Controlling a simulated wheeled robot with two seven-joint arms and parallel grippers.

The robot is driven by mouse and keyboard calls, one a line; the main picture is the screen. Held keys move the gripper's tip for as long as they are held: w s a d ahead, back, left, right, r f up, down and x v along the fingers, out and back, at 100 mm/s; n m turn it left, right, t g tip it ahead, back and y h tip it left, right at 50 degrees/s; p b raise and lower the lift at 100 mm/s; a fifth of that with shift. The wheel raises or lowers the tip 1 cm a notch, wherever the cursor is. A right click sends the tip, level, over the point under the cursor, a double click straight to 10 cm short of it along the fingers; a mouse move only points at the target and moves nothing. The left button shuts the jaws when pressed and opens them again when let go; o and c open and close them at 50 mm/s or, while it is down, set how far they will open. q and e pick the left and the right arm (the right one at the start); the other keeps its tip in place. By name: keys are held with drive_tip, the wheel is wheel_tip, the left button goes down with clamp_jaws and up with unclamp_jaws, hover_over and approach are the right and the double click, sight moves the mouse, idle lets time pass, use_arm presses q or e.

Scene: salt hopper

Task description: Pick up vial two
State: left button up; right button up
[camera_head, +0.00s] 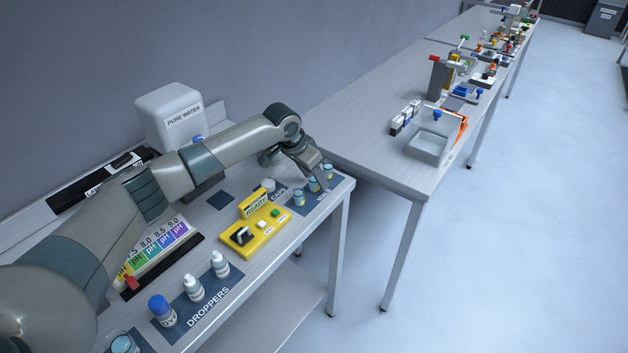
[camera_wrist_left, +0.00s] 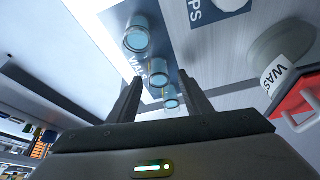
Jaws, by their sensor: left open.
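Three small vials with pale blue contents stand in a row on a dark mat at the table's right end: the near vial (camera_head: 299,198), the middle vial (camera_head: 314,185) and the far vial (camera_head: 328,170). Their numbers are not readable, so I cannot tell by label which is vial two. My left gripper (camera_head: 317,177) is open, reaching down over the row. In the left wrist view its fingers (camera_wrist_left: 160,78) stand apart, with the middle vial (camera_wrist_left: 157,71) and another vial (camera_wrist_left: 171,98) seen between them. No vial is visibly gripped.
A yellow READY box (camera_head: 241,238) and a white cap (camera_head: 268,185) are nearby. Dropper bottles (camera_head: 193,288) stand nearer me. A white pure water tank (camera_head: 168,112) stands behind.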

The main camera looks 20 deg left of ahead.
idle(0.3)
use_arm(q)
drive_tip(key=c, duration=1.1)
drive_tip(key=shift+c, duration=0.2)
drive_tip(key=shift+r, duration=0.1)
use_arm(e)
drive_tip(key=shift+f, duration=0.1)
use_arm(q)
drive_tip(key=shift+r+b, duration=0.35)
drive_tip(key=shift+r, duration=0.05)
drive_tip(key=r, duration=0.1)
drive_tip(key=r+b, duration=0.1)
drive_tip(key=r, duration=0.1)
drive_tip(key=shift+s+d+r+b, duration=0.1)
drive_tip(key=shift+d+r+b, duration=0.05)
drive_tip(key=shift+d+b, duration=0.2)
drive_tip(key=s+d+r+b, duration=0.3)
drive_tip(key=d+r, duration=0.3)
drive_tip(key=d, duration=0.4)
drive_tip(key=shift+s+d+r, duration=0.15)
drive_tip(key=shift+d+r, duration=0.1)
drive_tip(key=shift+r, duration=0.15)
use_arm(e)
drive_tip(key=w+a+f+t, duration=0.1)
drive_tip(key=w+f, duration=0.3)
drive_tip(key=shift+a+f, duration=0.25)
drive_tip(key=shift+a, duration=0.05)
